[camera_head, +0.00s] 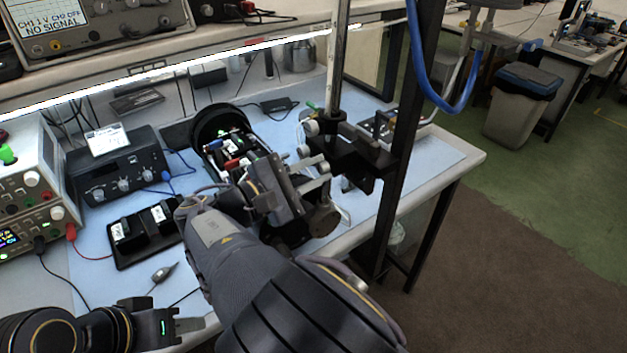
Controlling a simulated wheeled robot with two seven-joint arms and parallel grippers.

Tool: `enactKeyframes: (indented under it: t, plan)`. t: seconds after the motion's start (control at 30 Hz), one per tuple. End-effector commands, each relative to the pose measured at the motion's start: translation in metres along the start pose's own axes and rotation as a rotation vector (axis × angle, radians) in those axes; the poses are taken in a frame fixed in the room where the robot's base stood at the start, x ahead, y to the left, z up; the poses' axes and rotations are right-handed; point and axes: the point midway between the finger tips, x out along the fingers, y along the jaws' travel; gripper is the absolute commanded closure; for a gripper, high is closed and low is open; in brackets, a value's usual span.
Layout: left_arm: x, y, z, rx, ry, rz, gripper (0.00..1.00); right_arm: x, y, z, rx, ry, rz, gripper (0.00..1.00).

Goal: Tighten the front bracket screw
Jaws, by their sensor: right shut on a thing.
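A black bracket (357,160) is clamped on the upright metal rod (338,70) at the bench's right side. Silvery knobs (311,128) stick out on its left. My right gripper (322,175) reaches in from below, its pale fingers at the bracket's near left side. It is shut on what seems to be the front bracket screw, which the fingers mostly hide. My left gripper (188,325) is low at the left, over the bench's near edge, away from the bracket. I cannot tell whether its fingers are apart.
A black open case (210,122) with coloured parts lies behind my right gripper. A black tray (150,235), a black instrument box (115,165) and a power supply (25,190) stand at the left. A dark post (405,130) rises right of the bracket. A blue hose (425,75) hangs beyond.

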Motion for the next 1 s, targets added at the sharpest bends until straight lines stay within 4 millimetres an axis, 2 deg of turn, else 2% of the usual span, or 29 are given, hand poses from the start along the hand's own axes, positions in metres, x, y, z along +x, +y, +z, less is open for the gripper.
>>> enactKeyframes:
  t: [0.03, 1.0]
  plan:
    - [0.009, -0.004, 0.004, 0.0, 0.0, 0.0, 0.64, -0.002, -0.005, -0.004, 0.043, 0.004, -0.001, 1.0]
    - [0.1, -0.045, 0.05, 0.0, 0.0, 0.0, 0.64, -0.004, -0.008, -0.007, 0.965, 0.007, -0.003, 1.0]
